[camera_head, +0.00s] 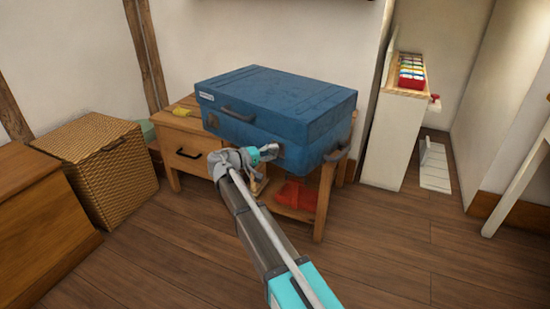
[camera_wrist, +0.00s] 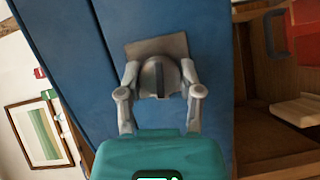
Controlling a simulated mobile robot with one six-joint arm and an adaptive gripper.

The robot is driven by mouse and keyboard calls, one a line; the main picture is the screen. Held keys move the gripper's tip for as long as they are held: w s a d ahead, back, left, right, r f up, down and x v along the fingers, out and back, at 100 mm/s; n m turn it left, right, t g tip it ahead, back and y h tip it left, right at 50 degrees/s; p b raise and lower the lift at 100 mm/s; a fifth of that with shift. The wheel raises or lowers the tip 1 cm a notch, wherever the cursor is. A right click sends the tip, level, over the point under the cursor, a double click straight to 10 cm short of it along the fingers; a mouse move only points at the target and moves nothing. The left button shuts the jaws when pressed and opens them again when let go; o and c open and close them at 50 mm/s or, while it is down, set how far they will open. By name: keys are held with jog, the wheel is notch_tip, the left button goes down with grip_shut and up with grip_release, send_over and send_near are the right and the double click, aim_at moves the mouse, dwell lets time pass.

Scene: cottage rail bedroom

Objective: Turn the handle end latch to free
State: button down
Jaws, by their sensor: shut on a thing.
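A blue suitcase (camera_head: 270,112) lies flat on a small wooden table, with a dark carry handle on its front left and another handle (camera_head: 338,153) at its right end. In the wrist view, a grey round latch knob (camera_wrist: 158,77) with a raised ridge sits on a brownish plate (camera_wrist: 146,48) on the suitcase side. My gripper (camera_wrist: 160,92) is shut on the latch knob, one finger on each side. In the head view, my gripper (camera_head: 262,154) is at the suitcase front and hides the latch there.
The wooden table (camera_head: 322,200) has a drawer (camera_head: 186,156) at left and a red item (camera_head: 296,195) on its lower shelf. A wicker basket (camera_head: 107,165) stands at left. A white shelf unit (camera_head: 398,125) stands at right. Floor at front right is clear.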

jog(key=shift+w+a+n+h+b, duration=0.1)
jog(key=shift+n+h+b, duration=0.3)
jog(key=shift+n, duration=0.6)
jog(key=shift+c, duration=1.3)
grip_release()
jog(key=shift+a, duration=0.1)
jog(key=v, duration=1.1)
jog(key=shift+s+a, duration=0.2)
jog(key=shift+s, duration=0.25)
jog(key=shift+f, duration=0.15)
